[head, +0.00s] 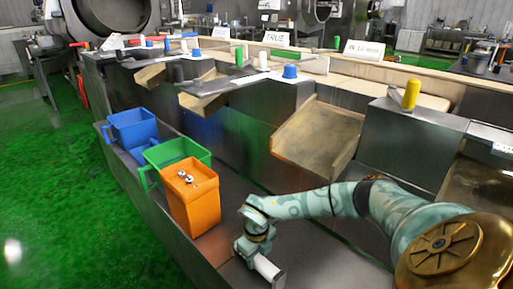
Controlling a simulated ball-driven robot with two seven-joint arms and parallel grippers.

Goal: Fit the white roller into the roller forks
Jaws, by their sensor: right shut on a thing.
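My right gripper (258,256) is low in the front middle of the head view, in front of the orange bin and a little to its right. It is shut on a pale, short piece (268,268) that looks like the white roller. The piece slants down to the right, and the gripper hides part of it. I cannot make out the roller forks for certain. A small shiny metal piece (187,177) shows on top of the orange bin (194,203). My left gripper is not in view.
A green bin (176,150) and a blue bin (132,127) stand behind the orange one along a dark ledge. A tan chute (318,137) slopes down behind my right arm. A yellow cylinder (411,94) stands on the grey block at right. Green floor (75,190) lies open at left.

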